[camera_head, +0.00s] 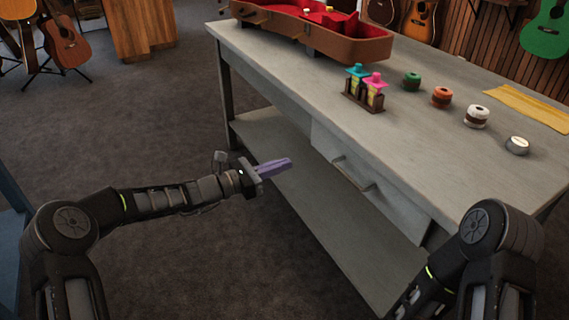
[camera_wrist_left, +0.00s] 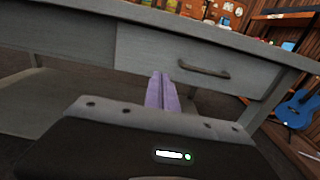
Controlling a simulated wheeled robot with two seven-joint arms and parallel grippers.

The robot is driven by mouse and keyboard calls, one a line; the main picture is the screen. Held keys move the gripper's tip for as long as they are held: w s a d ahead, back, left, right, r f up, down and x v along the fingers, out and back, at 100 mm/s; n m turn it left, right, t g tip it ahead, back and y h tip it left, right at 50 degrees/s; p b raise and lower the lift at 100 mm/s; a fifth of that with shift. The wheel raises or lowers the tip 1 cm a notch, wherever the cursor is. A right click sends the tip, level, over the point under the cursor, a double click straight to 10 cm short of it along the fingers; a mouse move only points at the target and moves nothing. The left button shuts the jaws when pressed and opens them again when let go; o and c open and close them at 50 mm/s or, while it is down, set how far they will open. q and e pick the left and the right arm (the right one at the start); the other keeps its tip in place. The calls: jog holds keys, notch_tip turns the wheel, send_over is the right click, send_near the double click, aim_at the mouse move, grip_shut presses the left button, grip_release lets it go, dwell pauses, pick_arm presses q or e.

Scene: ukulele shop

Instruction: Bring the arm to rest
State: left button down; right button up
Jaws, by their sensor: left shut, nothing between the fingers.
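My left gripper (camera_head: 274,168) has purple fingers and is out in front of the workbench (camera_head: 420,150), below its top and over the floor side. The fingers are pressed together with nothing between them. In the left wrist view the purple fingers (camera_wrist_left: 161,92) point toward the bench's drawer front (camera_wrist_left: 190,60). I cannot tell the exact gap between the fingertips and the bench. My right arm shows at the lower right of the head view, but its gripper is not visible.
On the bench top are an open red-lined case (camera_head: 345,45), a small rack (camera_head: 362,95) with cyan and pink items, several small round containers including a green one (camera_head: 412,81), and a yellow cloth-like strip (camera_head: 525,105). The drawer handle (camera_head: 353,174) sticks out. Carpet (camera_head: 150,130) is clear at left.

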pick_arm(q)
jog(key=s+f+m+g+y, duration=0.2)
jog(key=s+f+m, duration=0.1)
jog(key=f, duration=0.5)
jog(key=s+f+m+g+y, duration=0.1)
jog(key=s+f+m+y, duration=0.15)
jog(key=f, duration=0.55)
jog(key=s+a+f+m+g+y, duration=0.2)
jog(key=s+f+m+g+y, duration=0.3)
jog(key=s+f+m, duration=0.95)
jog(key=s+f+m+y, duration=0.1)
jog(key=s+f, duration=0.1)
jog(key=s, duration=0.9)
jog(key=s+f+m+y, duration=0.1)
jog(key=s+f, duration=0.1)
jog(key=s, duration=0.8)
notch_tip(320, 180, up, 22)
jog(key=s+p, duration=0.1)
jog(key=p, duration=2)
jog(key=shift+a+m+g+p, duration=0.2)
jog(key=shift+m+g+p, duration=0.1)
jog(key=shift+g, duration=0.1)
jog(key=shift+h, duration=0.25)
